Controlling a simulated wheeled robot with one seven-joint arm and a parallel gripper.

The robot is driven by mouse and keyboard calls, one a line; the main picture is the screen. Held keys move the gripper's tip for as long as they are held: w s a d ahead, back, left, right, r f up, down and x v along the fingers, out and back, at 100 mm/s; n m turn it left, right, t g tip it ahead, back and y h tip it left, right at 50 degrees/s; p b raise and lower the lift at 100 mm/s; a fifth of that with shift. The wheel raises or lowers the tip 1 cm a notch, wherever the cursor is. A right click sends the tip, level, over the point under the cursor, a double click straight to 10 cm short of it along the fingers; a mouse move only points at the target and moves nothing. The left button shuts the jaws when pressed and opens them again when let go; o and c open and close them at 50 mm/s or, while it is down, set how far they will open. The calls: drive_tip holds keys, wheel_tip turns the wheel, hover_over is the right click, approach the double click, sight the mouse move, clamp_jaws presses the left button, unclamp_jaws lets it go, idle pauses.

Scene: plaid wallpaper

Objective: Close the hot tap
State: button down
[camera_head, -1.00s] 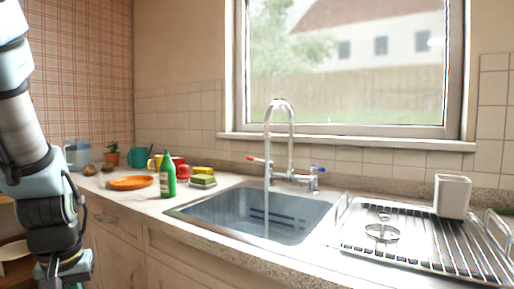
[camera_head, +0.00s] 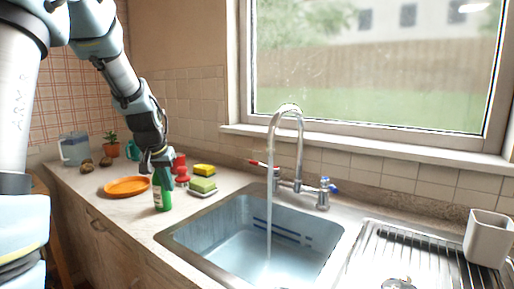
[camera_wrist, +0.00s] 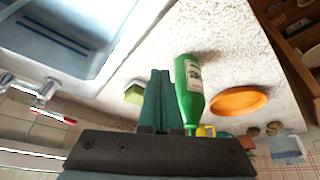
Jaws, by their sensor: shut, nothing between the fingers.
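The chrome tap (camera_head: 298,150) stands behind the sink, and a stream of water (camera_head: 269,215) runs from its curved spout into the basin. Its hot handle (camera_head: 259,163) has a red tip and sits on the left side; the cold handle (camera_head: 329,186) is blue and on the right. The red handle also shows at the left of the wrist view (camera_wrist: 55,116).
The green bottle (camera_head: 161,195), a sponge (camera_head: 202,185), red items (camera_head: 181,172) and an orange plate (camera_head: 127,187) stand near my gripper. The window sill (camera_head: 380,150) is behind the tap.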

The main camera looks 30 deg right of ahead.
drive_tip(key=w+d+r+m+h, duration=0.2)
drive_tip(key=w+d+r, duration=0.1)
drive_tip(key=d, duration=0.8)
drive_tip(key=w+d+r+m+h, duration=0.1)
drive_tip(key=w+d+r+m, duration=0.15)
drive_tip(key=d, duration=0.75)
drive_tip(key=w+d+r+m+h, duration=0.2)
drive_tip(key=w+d+r, duration=0.15)
drive_tip(key=d, duration=0.75)
drive_tip(key=shift+n, duration=0.25)
drive_tip(key=shift+w+d+f+p, duration=0.35)
drive_tip(key=shift+f+p, duration=0.75)
drive_tip(key=shift+f, duration=0.4)
drive_tip(key=shift+w+d+f+p, duration=0.4)
drive_tip(key=shift+f+p, duration=0.65)
drive_tip(key=shift+f, duration=0.4)
drive_tip(key=shift+w+d+f+p, duration=0.35)
drive_tip(key=shift+f+p, duration=0.75)
drive_tip(key=shift+f, duration=0.4)
